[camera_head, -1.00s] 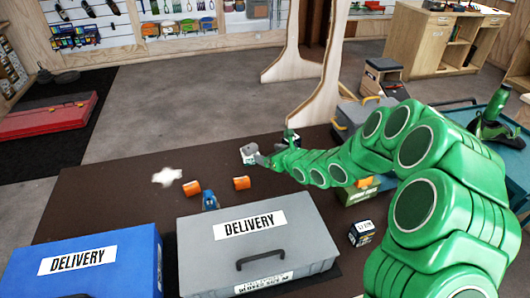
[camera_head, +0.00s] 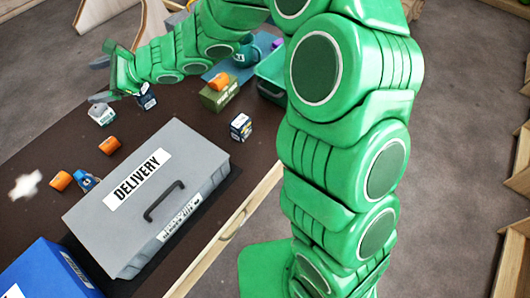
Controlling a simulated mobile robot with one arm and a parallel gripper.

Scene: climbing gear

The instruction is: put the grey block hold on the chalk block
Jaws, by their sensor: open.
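My gripper (camera_head: 101,80) is at the upper left, its grey fingertips apart with nothing visible between them. A small white and grey block with a dark label (camera_head: 102,115) sits on the dark table just below the lower fingertip. I cannot tell whether they touch. A dark blue and white box (camera_head: 147,98) is right of the gripper, partly hidden by it. A similar small printed box (camera_head: 240,127) stands farther right. I cannot tell for certain which of these is the grey block hold or the chalk block.
A large grey DELIVERY case (camera_head: 190,150) and a blue case (camera_head: 40,275) occupy the front. Orange cylinders (camera_head: 110,145), a blue item (camera_head: 87,181) and a white patch (camera_head: 25,186) lie left. A green box with an orange item (camera_head: 219,94) is behind.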

